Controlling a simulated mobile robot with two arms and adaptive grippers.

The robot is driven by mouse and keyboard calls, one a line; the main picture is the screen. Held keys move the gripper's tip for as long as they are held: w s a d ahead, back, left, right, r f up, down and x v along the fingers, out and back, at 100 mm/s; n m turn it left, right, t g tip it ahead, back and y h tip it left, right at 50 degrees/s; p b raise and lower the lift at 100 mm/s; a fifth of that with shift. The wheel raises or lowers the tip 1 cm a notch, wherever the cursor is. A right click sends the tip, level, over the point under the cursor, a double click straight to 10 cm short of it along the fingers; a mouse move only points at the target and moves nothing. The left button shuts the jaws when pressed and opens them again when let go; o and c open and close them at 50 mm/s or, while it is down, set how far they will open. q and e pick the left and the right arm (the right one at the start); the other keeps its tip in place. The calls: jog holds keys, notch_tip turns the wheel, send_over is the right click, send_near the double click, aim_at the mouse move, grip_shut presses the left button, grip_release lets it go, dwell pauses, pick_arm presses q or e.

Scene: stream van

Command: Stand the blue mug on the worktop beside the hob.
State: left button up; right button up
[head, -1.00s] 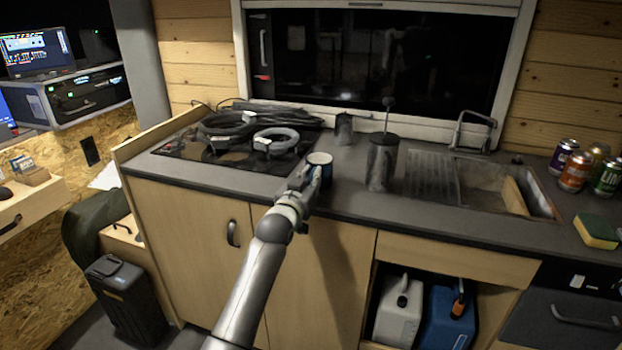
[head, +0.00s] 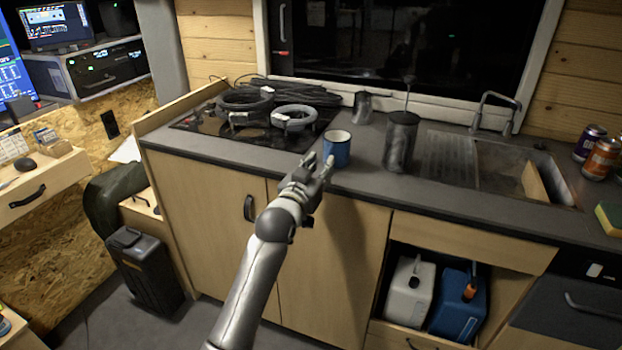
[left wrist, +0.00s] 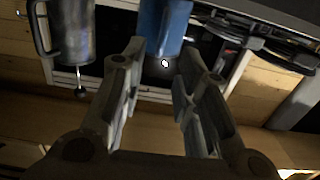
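The blue mug (head: 337,153) with a pale rim stands upright on the dark worktop (head: 367,178), just right of the hob (head: 194,121). My left gripper (head: 320,163) is in front of the mug at the worktop's front edge, with its fingers spread and nothing between them. In the left wrist view, which looks upside down, the mug (left wrist: 166,22) is just beyond the open fingertips (left wrist: 161,52), apart from the palm. Whether a fingertip touches it is hard to tell. My right gripper is not in view.
Cable coils (head: 292,118) lie on the hob. A dark French-press-like pot (head: 401,142) stands right of the mug, with a small dark jug (head: 362,107) behind. The sink (head: 500,183) and cans (head: 600,158) are further right. The worktop's front strip is clear.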

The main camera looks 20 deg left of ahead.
pick_arm(q)
jog(key=s, duration=0.5)
jog(key=shift+s+a+r, duration=0.1)
jog(key=shift+s, duration=0.05)
jog(key=s+d+f+g, duration=0.1)
jog(key=s+f+g, duration=0.15)
jog(key=f, duration=1.15)
jog(key=s+f+g, duration=0.1)
jog(key=f+g, duration=0.2)
jog(key=f, duration=1.1)
jog(key=s+f+m+g, duration=0.1)
jog(key=s+f+g, duration=0.1)
jog(key=s+f, duration=0.7)
jog(key=s+f+g, duration=0.2)
jog(key=s+f, duration=0.3)
jog(key=f, duration=0.7)
jog(key=s+f+g, duration=0.2)
jog(key=s+f, duration=0.4)
jog(key=s, duration=0.7)
jog(key=s+a+f+g, duration=0.1)
jog(key=s+f+g, duration=0.1)
jog(key=s+f, duration=0.5)
jog(key=s+a+f+m+g, duration=0.1)
jog(key=s+f+g, duration=0.2)
jog(key=s, duration=1.6)
notch_tip(320, 180, down, 3)
jog(key=shift+s+a+f+y, duration=0.15)
jog(key=shift+s+f+y, duration=0.05)
jog(key=shift+y, duration=0.1)
